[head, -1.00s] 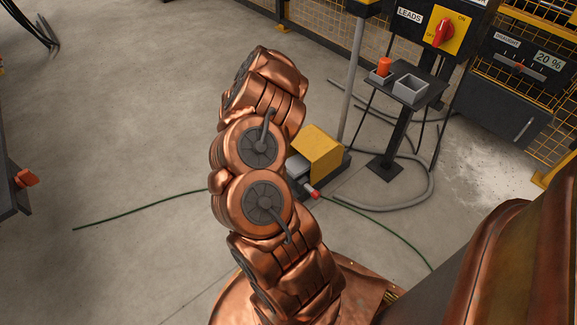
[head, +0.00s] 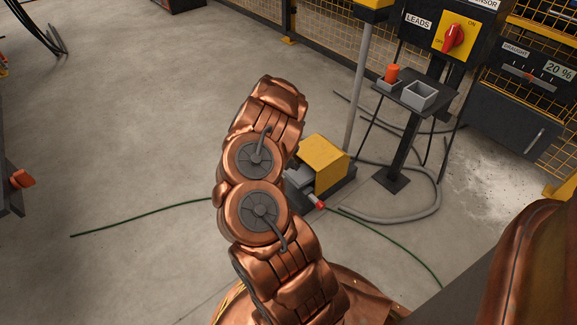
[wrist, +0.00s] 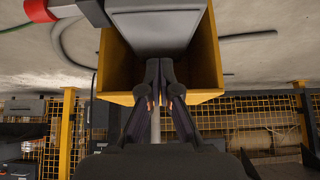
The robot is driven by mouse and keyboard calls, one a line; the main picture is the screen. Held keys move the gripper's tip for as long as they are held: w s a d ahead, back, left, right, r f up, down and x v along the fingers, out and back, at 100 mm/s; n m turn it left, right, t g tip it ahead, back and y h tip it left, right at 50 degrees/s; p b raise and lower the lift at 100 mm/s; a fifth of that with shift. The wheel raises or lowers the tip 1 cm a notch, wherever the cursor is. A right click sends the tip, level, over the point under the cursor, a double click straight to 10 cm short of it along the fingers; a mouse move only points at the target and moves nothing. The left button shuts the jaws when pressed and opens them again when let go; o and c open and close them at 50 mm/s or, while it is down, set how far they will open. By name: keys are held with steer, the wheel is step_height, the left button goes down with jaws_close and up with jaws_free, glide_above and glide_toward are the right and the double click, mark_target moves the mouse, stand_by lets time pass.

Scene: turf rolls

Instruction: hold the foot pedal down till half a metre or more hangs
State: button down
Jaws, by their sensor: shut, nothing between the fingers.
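The foot pedal is a grey plate (wrist: 155,28) inside a yellow hood (wrist: 211,62) in the wrist view. In the head view the yellow hood (head: 325,163) stands on the floor just right of my arm, with the grey pedal (head: 298,178) partly seen at its front. My gripper (wrist: 160,66) is shut and empty, its fingertips together at the pedal's edge within the hood's opening. I cannot tell whether they touch the plate or how far it is pressed. My arm hides the gripper in the head view. No hanging length of turf can be made out.
A red-tipped connector (head: 319,204) and green cable (head: 390,235) lie beside the pedal. A grey hose (head: 400,218) curves on the floor. A black stand (head: 405,145) and a control box with a red switch (head: 453,38) are at right. Floor at left is mostly open.

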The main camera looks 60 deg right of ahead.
mark_target(297, 175)
steer(key=f, duration=0.1)
steer(key=f+b, duration=0.1)
steer(key=f, duration=0.2)
steer(key=shift+w+a+b, duration=0.1)
steer(key=shift+a+b, duration=0.25)
